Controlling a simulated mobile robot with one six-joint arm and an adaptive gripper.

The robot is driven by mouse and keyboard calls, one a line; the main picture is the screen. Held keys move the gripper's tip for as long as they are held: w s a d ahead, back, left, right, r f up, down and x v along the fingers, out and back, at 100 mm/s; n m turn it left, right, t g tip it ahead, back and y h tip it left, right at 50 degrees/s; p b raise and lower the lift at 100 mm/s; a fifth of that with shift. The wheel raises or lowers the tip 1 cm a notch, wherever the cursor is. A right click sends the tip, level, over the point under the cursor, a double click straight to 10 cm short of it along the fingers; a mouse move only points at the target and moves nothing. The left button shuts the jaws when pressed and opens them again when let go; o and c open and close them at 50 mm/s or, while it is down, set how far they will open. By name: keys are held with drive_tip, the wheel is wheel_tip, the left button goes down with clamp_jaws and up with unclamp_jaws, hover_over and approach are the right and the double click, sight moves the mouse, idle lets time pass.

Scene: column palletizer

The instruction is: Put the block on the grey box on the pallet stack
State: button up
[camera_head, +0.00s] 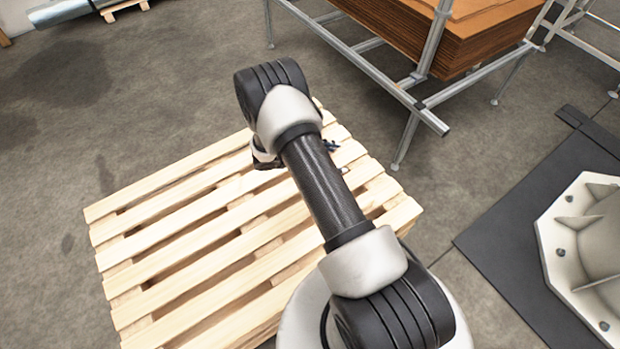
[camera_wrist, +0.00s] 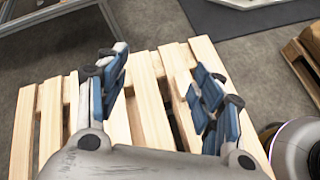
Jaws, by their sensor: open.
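The light wooden pallet (camera_head: 170,240) lies on the floor in the head view, and its visible slats are bare. It also shows under my gripper in the wrist view (camera_wrist: 150,110). My gripper (camera_wrist: 156,78) is open, with its two blue-padded fingers spread wide above the slats and nothing between them. In the head view my arm hides most of the gripper and part of the pallet. I see no block and no grey box in either view.
A metal rack (camera_head: 405,100) bearing a brown sheet stack (camera_head: 460,40) stands behind the pallet, to the right. A dark floor mat (camera_head: 500,235) with a pale bolted base (camera_head: 590,240) lies at right. Brown wooden items (camera_wrist: 305,60) show at the wrist view's right edge. Floor left of the pallet is clear.

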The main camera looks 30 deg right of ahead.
drive_tip(key=s+a+r+m+y, duration=0.2)
drive_tip(key=a+r+m, duration=0.1)
drive_tip(key=r, duration=0.6)
drive_tip(key=s+a+r+m+y, duration=0.1)
drive_tip(key=s+a+r+m, duration=0.15)
drive_tip(key=r, duration=0.75)
drive_tip(key=s+a+r+m+y, duration=0.2)
drive_tip(key=a+r, duration=0.1)
drive_tip(key=r, duration=0.6)
drive_tip(key=s+a+r+m+t+y, duration=0.2)
drive_tip(key=s+a+r+t+y, duration=0.1)
drive_tip(key=s+a+r, duration=0.2)
drive_tip(key=s+a+r+m+t+y, duration=0.2)
drive_tip(key=s+a+r, duration=0.3)
drive_tip(key=s+a, duration=0.4)
drive_tip(key=shift+s+r+m+t+y, duration=0.35)
drive_tip(key=shift+s+m+y, duration=0.35)
drive_tip(key=shift+s, duration=1.15)
drive_tip(key=shift+c, duration=0.2)
